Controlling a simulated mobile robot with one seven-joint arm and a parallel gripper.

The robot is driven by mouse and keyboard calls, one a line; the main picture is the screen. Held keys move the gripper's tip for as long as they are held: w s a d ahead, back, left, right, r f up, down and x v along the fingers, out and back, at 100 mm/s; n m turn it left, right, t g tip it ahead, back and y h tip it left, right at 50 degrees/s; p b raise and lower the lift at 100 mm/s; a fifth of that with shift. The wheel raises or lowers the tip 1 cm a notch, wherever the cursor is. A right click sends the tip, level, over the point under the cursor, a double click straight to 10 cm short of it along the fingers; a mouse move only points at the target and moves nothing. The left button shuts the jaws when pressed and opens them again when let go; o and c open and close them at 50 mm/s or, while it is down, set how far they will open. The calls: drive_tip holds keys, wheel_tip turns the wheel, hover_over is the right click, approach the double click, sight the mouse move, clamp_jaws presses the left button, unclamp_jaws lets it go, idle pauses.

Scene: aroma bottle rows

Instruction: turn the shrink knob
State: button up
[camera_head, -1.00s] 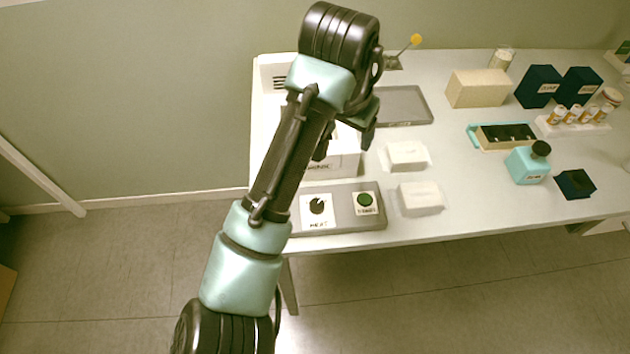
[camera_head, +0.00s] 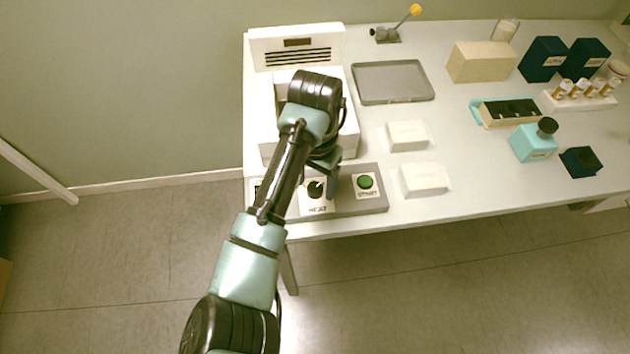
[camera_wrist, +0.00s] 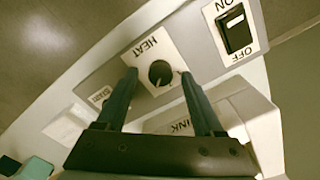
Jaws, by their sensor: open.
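The black round knob (camera_head: 315,190) sits on a white plate labelled HEAT on the grey control panel (camera_head: 352,206) at the table's front left. In the wrist view the knob (camera_wrist: 160,73) has a pale pointer mark and lies between my two fingertips. My gripper (camera_head: 321,181) is open and points down at the knob, with one finger on either side of it in the wrist view (camera_wrist: 158,76). I cannot tell whether the fingers touch it. The white machine (camera_head: 352,140) behind the panel carries a label ending in "INK" in the wrist view; my arm partly hides it.
A green START button (camera_head: 365,182) is right of the knob. A black ON/OFF switch (camera_wrist: 236,28) is on the knob's other side, mostly behind my arm in the head view. White blocks (camera_head: 425,179), a grey tray (camera_head: 393,82) and bottles stand farther right.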

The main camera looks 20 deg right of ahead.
drive_tip(key=shift+f, duration=0.45)
drive_tip(key=shift+c, duration=0.2)
clamp_jaws()
